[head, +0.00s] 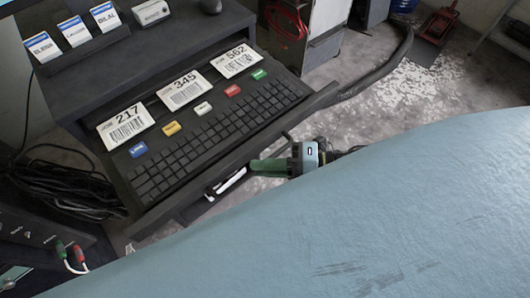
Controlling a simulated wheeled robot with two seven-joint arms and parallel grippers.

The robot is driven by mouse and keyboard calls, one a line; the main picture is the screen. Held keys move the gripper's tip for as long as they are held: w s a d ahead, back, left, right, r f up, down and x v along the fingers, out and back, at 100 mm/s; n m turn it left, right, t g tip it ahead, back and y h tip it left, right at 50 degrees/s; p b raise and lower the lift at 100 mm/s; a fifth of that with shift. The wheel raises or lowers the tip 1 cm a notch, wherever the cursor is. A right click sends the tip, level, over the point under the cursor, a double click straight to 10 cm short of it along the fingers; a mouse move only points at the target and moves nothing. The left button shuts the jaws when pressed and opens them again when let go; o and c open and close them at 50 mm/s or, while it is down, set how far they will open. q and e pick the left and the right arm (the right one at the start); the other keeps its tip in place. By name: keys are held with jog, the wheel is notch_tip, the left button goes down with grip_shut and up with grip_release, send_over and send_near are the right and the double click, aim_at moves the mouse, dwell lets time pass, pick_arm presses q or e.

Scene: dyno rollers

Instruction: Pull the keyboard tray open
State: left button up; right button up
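The dark keyboard tray (222,166) sticks out from under the black desk. Its keyboard (215,140), several coloured tags and three barcode cards (184,90) are in view on it. A raised lip runs along the tray's front edge. My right gripper (262,166), with a green finger, is at the outer side of this lip, near its middle. I cannot tell whether it touches the lip, and its finger gap is not clear. My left gripper is not in view.
The black desk (160,45) stands behind the tray with name cards (76,32) on top. Coiled black cables (70,188) lie at the left. A thick dark hose (385,68) crosses the floor. A pale blue surface, possibly mine, hides the lower right.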

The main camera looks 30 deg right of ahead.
jog(key=o, duration=0.5)
jog(key=shift+c, duration=0.2)
jog(key=b+v, duration=0.1)
jog(key=v, duration=1.2)
jog(key=shift+s+d, duration=0.2)
